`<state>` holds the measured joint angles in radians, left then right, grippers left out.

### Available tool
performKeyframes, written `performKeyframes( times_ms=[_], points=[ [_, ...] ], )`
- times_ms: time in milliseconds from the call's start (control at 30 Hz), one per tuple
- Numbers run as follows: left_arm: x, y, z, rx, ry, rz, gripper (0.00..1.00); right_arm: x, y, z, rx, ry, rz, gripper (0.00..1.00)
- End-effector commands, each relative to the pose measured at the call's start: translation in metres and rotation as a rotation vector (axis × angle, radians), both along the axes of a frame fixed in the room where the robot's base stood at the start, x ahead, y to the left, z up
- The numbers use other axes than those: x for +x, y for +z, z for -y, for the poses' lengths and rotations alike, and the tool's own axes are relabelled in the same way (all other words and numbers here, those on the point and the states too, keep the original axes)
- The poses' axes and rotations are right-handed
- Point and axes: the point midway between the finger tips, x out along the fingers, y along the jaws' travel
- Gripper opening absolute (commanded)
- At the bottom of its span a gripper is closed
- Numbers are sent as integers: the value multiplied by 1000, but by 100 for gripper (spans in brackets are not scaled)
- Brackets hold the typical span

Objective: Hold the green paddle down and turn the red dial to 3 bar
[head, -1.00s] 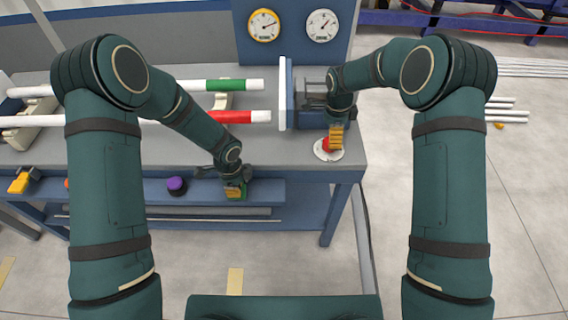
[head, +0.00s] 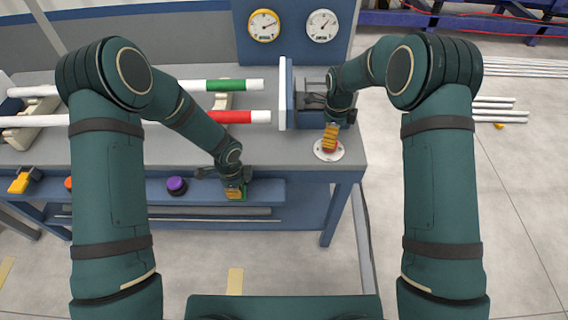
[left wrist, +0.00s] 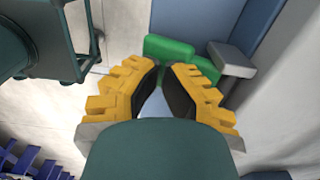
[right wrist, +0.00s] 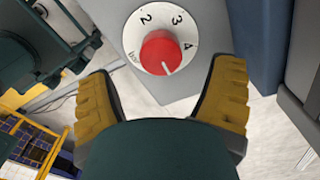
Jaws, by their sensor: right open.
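The green paddle (left wrist: 168,48) lies just beyond my left fingertips (left wrist: 163,66) in the left wrist view. The fingertips are drawn together; whether they touch the paddle I cannot tell. In the head view my left gripper (head: 235,192) covers most of the paddle at the bench's front ledge. The red dial (right wrist: 158,53) sits on a white scale plate (right wrist: 134,38) marked 2, 3, 4 and bar. Its white pointer line points to the lower right, past the 4. My right gripper (right wrist: 160,75) is open, its fingers on either side below the dial. In the head view it hides much of the dial.
Two gauges, yellow-rimmed (head: 264,26) and white-rimmed (head: 322,26), stand on the back panel. A pipe with a green band (head: 228,86) and one with a red band (head: 235,117) lie on the bench. A purple knob (head: 177,185) is left of my left gripper.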

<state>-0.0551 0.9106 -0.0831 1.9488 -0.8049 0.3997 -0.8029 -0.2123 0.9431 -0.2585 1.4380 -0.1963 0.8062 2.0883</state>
Motion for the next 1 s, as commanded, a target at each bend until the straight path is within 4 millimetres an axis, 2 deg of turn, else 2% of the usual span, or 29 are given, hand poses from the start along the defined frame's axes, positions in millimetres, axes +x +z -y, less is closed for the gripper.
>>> performKeyframes(
  times_ms=[100, 200, 367, 1000],
  points=[
    [-1, -2, 0, 1, 0, -4, 0, 0, 0, 0, -1, -135, 0, 83],
    [-1, -2, -1, 1, 0, -4, 0, 0, 0, 0, 0, -179, 0, 83],
    [-1, -2, -1, 1, 0, -4, 0, 0, -4, 0, 1, -181, -1, 83],
    [-1, -2, -1, 1, 0, -4, 0, 1, -38, 0, 1, -177, -1, 83]
  ],
)
